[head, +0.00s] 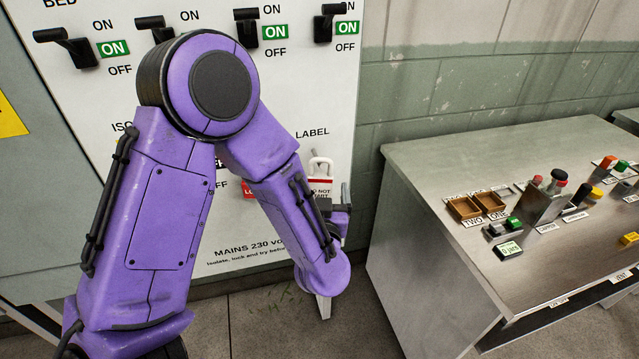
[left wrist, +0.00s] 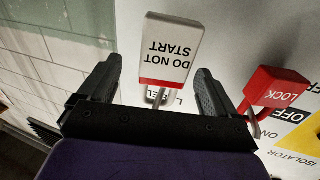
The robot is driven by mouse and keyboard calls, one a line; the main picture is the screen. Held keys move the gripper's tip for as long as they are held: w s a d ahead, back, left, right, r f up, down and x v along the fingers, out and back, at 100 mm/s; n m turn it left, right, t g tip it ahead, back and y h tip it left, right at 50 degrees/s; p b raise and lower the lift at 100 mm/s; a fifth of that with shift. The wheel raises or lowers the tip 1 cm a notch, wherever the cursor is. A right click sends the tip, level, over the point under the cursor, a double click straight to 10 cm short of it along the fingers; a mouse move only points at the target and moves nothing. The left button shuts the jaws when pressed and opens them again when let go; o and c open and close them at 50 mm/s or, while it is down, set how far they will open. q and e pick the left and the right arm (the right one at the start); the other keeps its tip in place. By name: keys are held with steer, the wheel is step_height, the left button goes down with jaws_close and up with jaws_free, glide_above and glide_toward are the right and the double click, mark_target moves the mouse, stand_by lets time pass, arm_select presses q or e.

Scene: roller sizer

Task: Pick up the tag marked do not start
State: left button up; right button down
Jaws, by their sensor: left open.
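The tag marked do not start (head: 321,186) is a white plate with a red band, hanging from a pale hook on the white panel under the word LABEL in the head view. In the left wrist view the tag (left wrist: 170,48) appears upside down, ahead of and between the two fingers. My left gripper (left wrist: 160,90) is open, with dark fingers to either side of the tag and not visibly touching it. In the head view my left gripper (head: 338,212) is partly hidden by my purple arm beside the tag. My right gripper is not in view.
A red lock (left wrist: 276,87) hangs close beside the right finger in the left wrist view. Black switch levers (head: 247,27) line the panel top. A metal desk (head: 420,160) with buttons and small wooden trays (head: 464,208) stands at right.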

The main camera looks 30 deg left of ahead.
arm_select(q)
steer(key=x, duration=0.4)
steer(key=shift+s+a+f+p, duration=0.1)
steer(key=shift+s+a+p, duration=0.05)
steer(key=shift+a+p, duration=0.2)
steer(key=shift+d, duration=0.15)
steer(key=c, duration=1.2)
steer(key=shift+r, duration=0.6)
steer(key=shift+s+d+r, duration=0.15)
steer(key=shift+s+d, duration=0.05)
steer(key=shift+s, duration=0.05)
steer(key=b+v, duration=0.1)
steer(key=v, duration=0.5)
steer(key=shift+s, duration=0.1)
steer(key=p, duration=0.6)
glide_toward(320, 182)
steer(key=r, duration=0.1)
steer(key=p+v, duration=0.1)
steer(key=v, duration=0.5)
steer(key=shift+f, duration=0.45)
